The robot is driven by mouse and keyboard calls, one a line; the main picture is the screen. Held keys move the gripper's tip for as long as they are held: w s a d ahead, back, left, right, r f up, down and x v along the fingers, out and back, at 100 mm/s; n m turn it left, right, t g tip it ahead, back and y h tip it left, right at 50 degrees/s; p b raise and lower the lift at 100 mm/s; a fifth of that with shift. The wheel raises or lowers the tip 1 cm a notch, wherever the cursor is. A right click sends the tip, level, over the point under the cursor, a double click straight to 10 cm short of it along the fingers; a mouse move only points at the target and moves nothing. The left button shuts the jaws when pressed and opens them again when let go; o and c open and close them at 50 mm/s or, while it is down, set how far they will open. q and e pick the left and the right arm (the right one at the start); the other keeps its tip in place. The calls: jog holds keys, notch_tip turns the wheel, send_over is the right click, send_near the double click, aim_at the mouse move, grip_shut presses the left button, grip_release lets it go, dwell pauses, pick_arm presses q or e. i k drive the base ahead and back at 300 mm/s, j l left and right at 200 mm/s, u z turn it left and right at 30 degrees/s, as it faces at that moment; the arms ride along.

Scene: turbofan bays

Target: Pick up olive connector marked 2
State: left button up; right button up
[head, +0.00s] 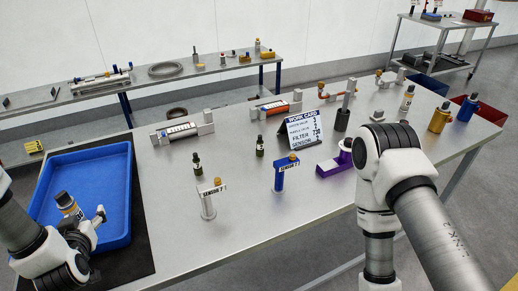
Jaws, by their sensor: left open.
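Two small dark olive connectors with black tops stand upright on the grey table: one olive connector (197,166) at the left behind the grey sensor post, and another olive connector (260,148) left of the work card. Each seems to carry a small pale mark, too small to read, so I cannot tell which is marked 2. My left gripper (88,218) is open over the blue tray, far left of both connectors.
The blue tray (125,190) lies at the table's left end. A grey sensor post (208,200) and a blue sensor post (279,176) stand in front of the connectors. The work card (302,130) and a purple part (335,166) stand to the right. The front middle tabletop is clear.

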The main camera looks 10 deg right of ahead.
aim_at(260, 150)
jog(key=i+j+z, duration=0.15)
jog(key=z, duration=0.3)
jog(key=i+j+z, duration=0.25)
jog(key=z, duration=0.2)
jog(key=i+j+z, duration=0.25)
jog(key=z, duration=0.25)
jog(key=j, duration=0.1)
